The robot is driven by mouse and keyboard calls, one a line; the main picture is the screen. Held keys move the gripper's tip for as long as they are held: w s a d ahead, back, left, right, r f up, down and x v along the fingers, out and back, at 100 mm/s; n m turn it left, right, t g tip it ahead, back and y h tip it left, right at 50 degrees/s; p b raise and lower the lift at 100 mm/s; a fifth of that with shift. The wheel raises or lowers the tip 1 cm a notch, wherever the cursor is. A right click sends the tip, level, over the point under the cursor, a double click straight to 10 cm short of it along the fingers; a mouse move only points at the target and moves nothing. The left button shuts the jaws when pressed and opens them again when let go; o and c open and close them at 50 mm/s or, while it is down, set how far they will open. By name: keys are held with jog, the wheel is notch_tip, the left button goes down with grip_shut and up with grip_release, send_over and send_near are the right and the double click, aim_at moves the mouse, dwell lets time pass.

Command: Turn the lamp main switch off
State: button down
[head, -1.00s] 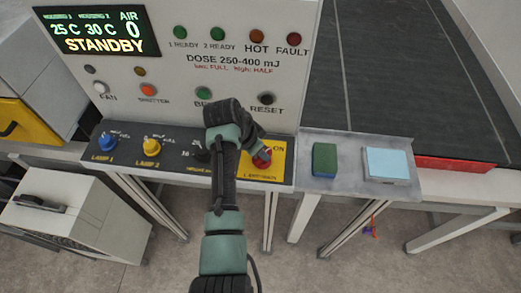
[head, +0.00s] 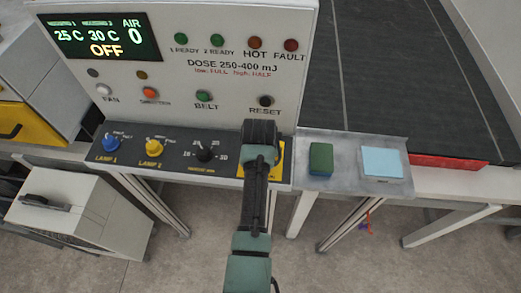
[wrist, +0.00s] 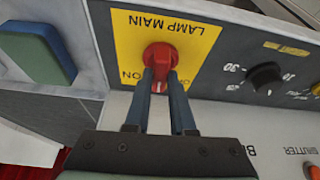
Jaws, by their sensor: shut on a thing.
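The lamp main switch (wrist: 165,58) is a red rotary knob on a yellow plate (wrist: 200,45), which reads upside down in the wrist view. My gripper (wrist: 161,80) is shut on the knob, one finger on each side of its grip. In the head view my gripper (head: 260,150) hides the knob, and only edges of the yellow plate (head: 280,160) show. The display (head: 100,37) above reads OFF in its bottom line. Part of the plate's lettering is hidden by the fingers.
A black dial (head: 206,152), a yellow knob (head: 154,148) and a blue knob (head: 111,143) sit left on the same dark strip. A green block (head: 321,159) and a pale blue pad (head: 382,162) lie on the grey shelf to the right.

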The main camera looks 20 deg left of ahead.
jog(key=n+y+b, duration=0.1)
jog(key=n, duration=0.3)
jog(key=shift+w+d+g, duration=0.15)
jog(key=shift+g, duration=0.25)
jog(key=shift+n+g+y+b, duration=0.5)
jog(key=shift+n+y+b, duration=0.3)
jog(key=shift+n, duration=1.3)
jog(key=shift+r, duration=0.1)
jog(key=c, duration=0.8)
grip_release()
jog(key=shift+o, duration=0.2)
jog(key=b+v, duration=0.3)
jog(key=v, duration=1)
jog(key=shift+w, duration=0.15)
